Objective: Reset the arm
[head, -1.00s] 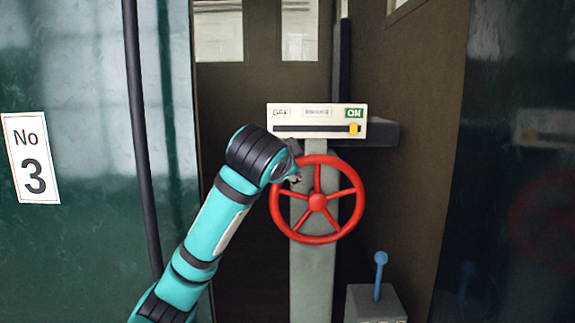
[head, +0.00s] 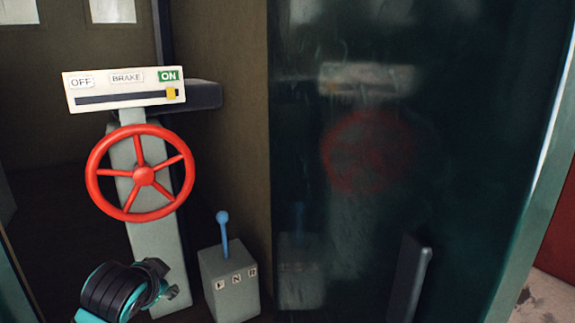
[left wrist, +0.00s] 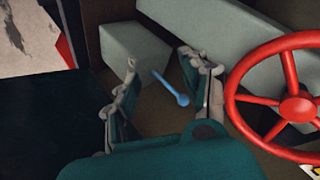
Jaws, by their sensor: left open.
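My left arm ends low at the left of the head view, with its left gripper (head: 160,272) in front of the grey post, below the red handwheel (head: 143,176). In the left wrist view the left gripper (left wrist: 160,60) is open, with nothing held between its fingers. The blue lever (left wrist: 168,87) shows between the fingers there, but the head view shows the lever (head: 224,232) to the right of the gripper and apart from it. My right gripper is in neither view.
The brake indicator (head: 124,87) above the wheel has its yellow marker (head: 172,94) at the ON end. The lever's grey box (head: 230,283) is marked F, N, R. A dark glossy panel (head: 345,250) at the right reflects the wheel. The wheel (left wrist: 297,107) lies right of the fingers in the wrist view.

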